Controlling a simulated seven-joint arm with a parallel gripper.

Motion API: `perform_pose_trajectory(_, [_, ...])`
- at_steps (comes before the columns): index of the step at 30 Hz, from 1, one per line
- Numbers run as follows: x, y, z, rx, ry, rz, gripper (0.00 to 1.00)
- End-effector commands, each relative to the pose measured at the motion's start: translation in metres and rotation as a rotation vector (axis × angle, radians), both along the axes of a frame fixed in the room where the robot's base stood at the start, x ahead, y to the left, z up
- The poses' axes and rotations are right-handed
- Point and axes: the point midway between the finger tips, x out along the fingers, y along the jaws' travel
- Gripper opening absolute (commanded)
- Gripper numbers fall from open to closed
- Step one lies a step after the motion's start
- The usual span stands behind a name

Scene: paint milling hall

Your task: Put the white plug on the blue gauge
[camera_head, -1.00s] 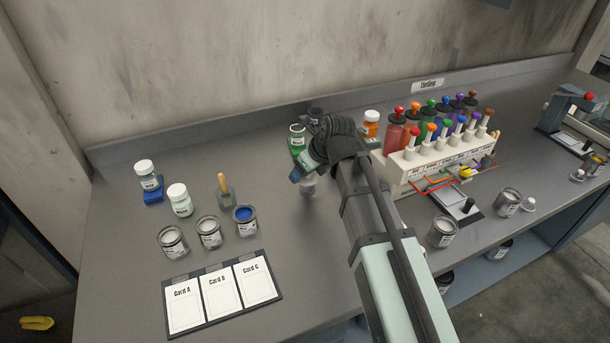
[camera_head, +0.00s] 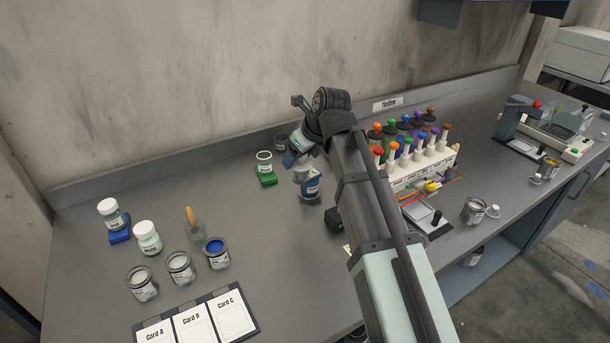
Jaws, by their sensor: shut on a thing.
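My gripper (camera_head: 298,158) is shut on a small white piece (camera_head: 302,175), which looks like the white plug; my gripper hides part of it. A jar with a blue label (camera_head: 312,188) shows directly below and behind it. I cannot tell whether the two touch. A blue block (camera_head: 121,236) at the far left has a white-capped bottle (camera_head: 110,214) standing on it. No other thing clearly shows itself as the blue gauge, and I cannot tell for sure that this block is it.
A green block with a white-rimmed jar (camera_head: 264,165) stands left of my gripper. Pots and a bottle stand at the left, behind the cards (camera_head: 193,328). A rack of coloured stoppers (camera_head: 425,170) stands right of my arm. Bare table lies between the blue pot (camera_head: 216,252) and my arm.

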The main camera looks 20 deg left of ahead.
Motion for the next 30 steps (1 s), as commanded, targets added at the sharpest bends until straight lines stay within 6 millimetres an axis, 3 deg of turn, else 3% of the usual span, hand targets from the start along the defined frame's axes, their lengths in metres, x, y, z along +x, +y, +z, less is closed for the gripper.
perform_pose_trajectory(1, [0.026, -0.006, 0.014, 0.002, -0.001, -0.023, 0.26])
perform_pose_trajectory(3, [0.048, -0.013, 0.027, 0.001, -0.002, -0.042, 0.26])
perform_pose_trajectory(9, [0.092, -0.012, 0.062, 0.001, 0.0, 0.022, 0.26])
perform_pose_trajectory(13, [0.094, -0.001, 0.068, 0.002, 0.001, 0.144, 0.26])
perform_pose_trajectory(22, [0.081, -0.002, 0.062, 0.001, 0.0, 0.291, 0.26])
perform_pose_trajectory(30, [0.08, -0.003, 0.027, 0.0, 0.001, 0.297, 0.26])
